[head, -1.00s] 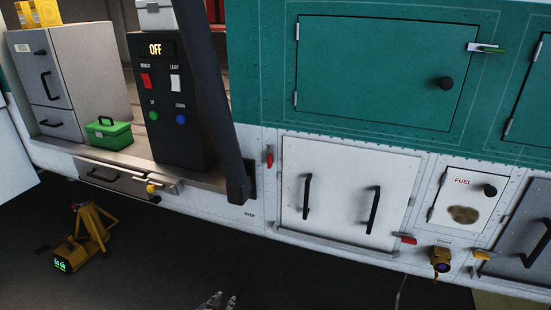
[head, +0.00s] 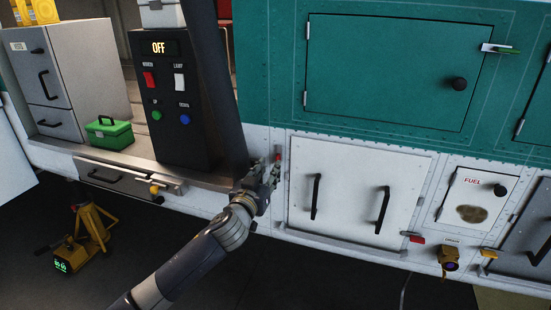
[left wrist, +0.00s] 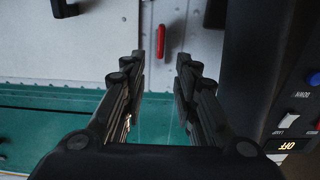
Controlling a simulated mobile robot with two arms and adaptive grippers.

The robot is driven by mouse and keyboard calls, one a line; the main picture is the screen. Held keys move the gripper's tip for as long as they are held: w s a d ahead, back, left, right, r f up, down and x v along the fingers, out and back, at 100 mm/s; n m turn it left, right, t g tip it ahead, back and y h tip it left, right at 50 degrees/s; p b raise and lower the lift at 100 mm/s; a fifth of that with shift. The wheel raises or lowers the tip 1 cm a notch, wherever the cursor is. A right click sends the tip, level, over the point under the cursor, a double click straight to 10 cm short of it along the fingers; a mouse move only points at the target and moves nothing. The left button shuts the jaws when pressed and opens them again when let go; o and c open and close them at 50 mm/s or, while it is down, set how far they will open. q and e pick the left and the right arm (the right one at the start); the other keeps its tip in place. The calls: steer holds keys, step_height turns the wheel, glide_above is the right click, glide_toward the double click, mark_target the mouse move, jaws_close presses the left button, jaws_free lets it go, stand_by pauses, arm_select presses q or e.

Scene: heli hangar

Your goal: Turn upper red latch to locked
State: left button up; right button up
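The upper red latch (head: 278,156) is on the white body panel, just left of the white hatch's top left corner. It is mostly covered by my left gripper (head: 272,168) in the head view. In the left wrist view, which is turned over, the red latch (left wrist: 160,43) is a narrow upright bar. My left gripper (left wrist: 161,62) is open there, one finger on each side of the latch's line. Nothing is held. Whether the fingertips reach around the latch or stop short of it, I cannot tell. My right gripper is not in view.
The white hatch (head: 349,207) has two black handles. A lower red latch (head: 417,239) lies near its bottom right corner. A dark post (head: 228,120) and the black switch panel (head: 172,105) stand close left of my gripper. A green toolbox (head: 109,134) sits on the ledge.

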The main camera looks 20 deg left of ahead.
mark_target(277, 158)
arm_select(q)
steer(key=shift+w+d+p, duration=0.1)
steer(key=shift+w+p, duration=0.4)
steer(key=shift+w, duration=2.55)
jaws_close()
